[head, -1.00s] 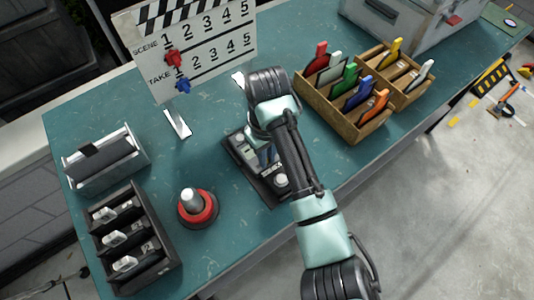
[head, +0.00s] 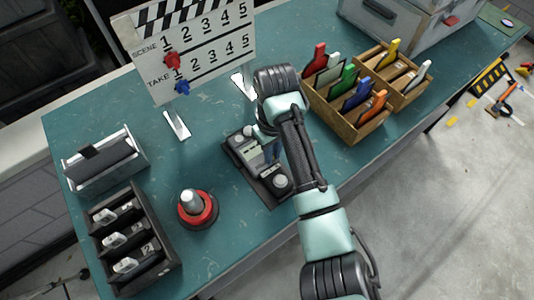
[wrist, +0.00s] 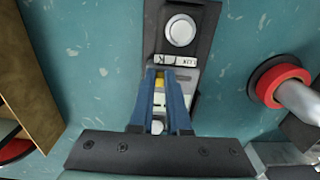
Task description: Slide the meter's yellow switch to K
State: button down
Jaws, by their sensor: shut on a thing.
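The meter (head: 262,178) is a dark, flat device lying on the teal table below my arm, with a pale round knob and a light face. In the wrist view the meter (wrist: 206,30) shows its knob at the top and a small label strip with LUX at the right and a K towards the left. The yellow switch (wrist: 160,83) shows as a small patch between my blue fingertips, below the left part of that strip. My gripper (wrist: 160,76) is shut on the switch; it also shows in the head view (head: 272,153). The fingers hide the switch's sides and much of its slot.
A red-ringed button (head: 197,209) stands left of the meter. A clapperboard (head: 195,50) stands behind. Wooden boxes (head: 350,125) with coloured cards are to the right. A black rack (head: 130,240) and metal holder (head: 105,160) are at the left.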

jog(key=shift+w+d+r, duration=0.1)
jog(key=shift+w+d, duration=0.05)
jog(key=shift+d, duration=0.05)
jog(key=c, duration=0.9)
grip_release()
notch_tip(320, 180, up, 13)
jog(key=p, duration=0.3)
jog(key=shift+p, duration=0.4)
